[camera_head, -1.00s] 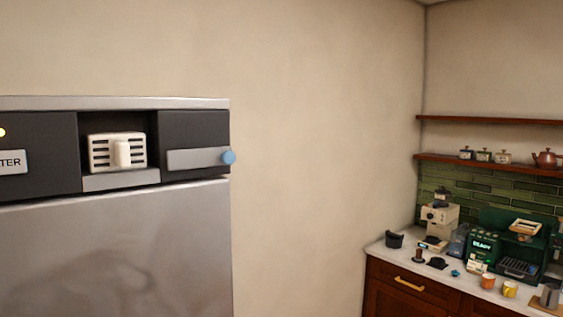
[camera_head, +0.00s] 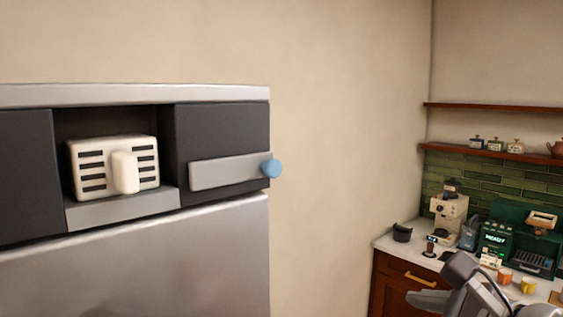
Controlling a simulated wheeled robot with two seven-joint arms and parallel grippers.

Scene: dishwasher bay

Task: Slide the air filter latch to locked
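The air filter (camera_head: 92,170), a white slotted block with a raised grip, sits in a dark recess of the machine's top panel at the left of the head view. To its right is the latch, a grey bar (camera_head: 222,172) with a round blue knob (camera_head: 271,168) at its right end, on a dark panel. The knob sits at the panel's right edge, clear of the filter. My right gripper (camera_head: 462,290) shows partly at the bottom right, well away from the latch; its fingers are not clear. My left gripper is out of view.
The machine's steel front (camera_head: 150,265) fills the lower left. A plain wall lies right of it. At the far right a wooden counter (camera_head: 392,240) carries a coffee grinder (camera_head: 449,215), a green espresso machine (camera_head: 497,238) and cups. Shelves (camera_head: 480,155) hang above.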

